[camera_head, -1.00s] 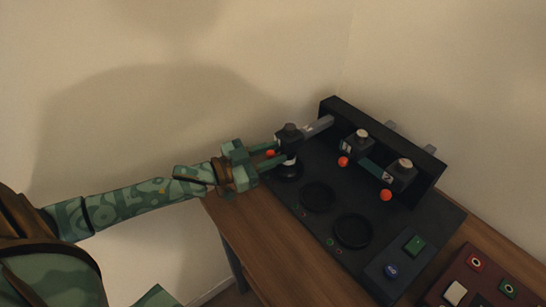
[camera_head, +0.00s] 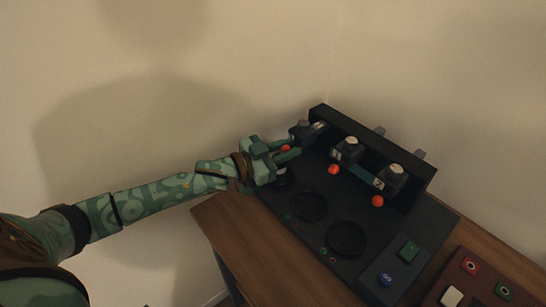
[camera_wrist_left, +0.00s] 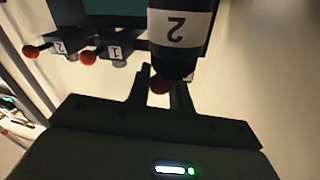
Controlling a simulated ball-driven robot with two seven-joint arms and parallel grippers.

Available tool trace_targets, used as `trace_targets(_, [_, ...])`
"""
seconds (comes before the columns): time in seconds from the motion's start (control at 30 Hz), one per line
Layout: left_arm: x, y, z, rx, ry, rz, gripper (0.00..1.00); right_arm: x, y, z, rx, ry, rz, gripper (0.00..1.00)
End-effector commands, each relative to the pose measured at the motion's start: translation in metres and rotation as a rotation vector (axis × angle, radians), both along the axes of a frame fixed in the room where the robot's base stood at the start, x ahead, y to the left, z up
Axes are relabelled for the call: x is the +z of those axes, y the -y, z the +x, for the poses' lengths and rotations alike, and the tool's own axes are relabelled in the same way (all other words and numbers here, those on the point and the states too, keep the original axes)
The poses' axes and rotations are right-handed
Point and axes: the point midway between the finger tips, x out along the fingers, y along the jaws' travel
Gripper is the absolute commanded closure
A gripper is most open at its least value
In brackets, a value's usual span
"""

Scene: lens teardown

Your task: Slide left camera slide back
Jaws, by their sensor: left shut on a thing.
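The left camera slide (camera_head: 301,130) is a dark block on a grey rail (camera_head: 319,127) at the far left of the black console (camera_head: 280,200), close to the back panel. My left gripper (camera_head: 287,153) is shut on its red knob (camera_head: 286,148). In the left wrist view the knob (camera_wrist_left: 159,86) sits between the fingers (camera_wrist_left: 160,92), below a dark block (camera_wrist_left: 178,45) with a white label reading 2. The fingers partly hide the slide's front. My right gripper is not in view.
Two more dark slides, labelled 1 (camera_head: 348,149) and 2 (camera_head: 390,178), stand to the right with red knobs. Round dark pads (camera_head: 347,239) lie in front. Green (camera_head: 408,251) and blue (camera_head: 385,280) buttons and a red panel (camera_head: 470,265) are at lower right.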

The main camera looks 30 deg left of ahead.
Motion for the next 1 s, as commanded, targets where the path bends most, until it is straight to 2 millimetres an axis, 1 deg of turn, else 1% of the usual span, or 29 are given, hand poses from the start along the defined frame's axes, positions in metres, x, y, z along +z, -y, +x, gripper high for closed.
trace_targets(0.1, [-0.002,0.001,0.004,0.001,-0.004,0.002,1.0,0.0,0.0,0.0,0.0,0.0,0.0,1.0])
trace_targets(0.33, [-0.002,0.001,0.003,0.001,-0.005,0.004,1.0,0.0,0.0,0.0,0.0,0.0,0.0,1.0])
trace_targets(0.37, [-0.002,0.001,0.003,0.001,-0.005,0.004,0.71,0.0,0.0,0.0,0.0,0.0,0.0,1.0])
trace_targets(0.63, [-0.001,0.001,0.003,0.001,-0.003,0.003,0.71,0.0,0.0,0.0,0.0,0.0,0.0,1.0])
trace_targets(0.77, [-0.001,-0.003,-0.005,0.001,-0.004,0.002,0.71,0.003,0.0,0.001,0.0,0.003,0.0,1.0])
trace_targets(0.87, [0.001,-0.012,-0.019,0.001,-0.006,0.002,0.71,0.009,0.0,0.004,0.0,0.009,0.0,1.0])
trace_targets(1.0, [0.002,-0.029,-0.05,0.0,-0.006,0.004,0.71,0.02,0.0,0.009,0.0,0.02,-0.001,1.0])
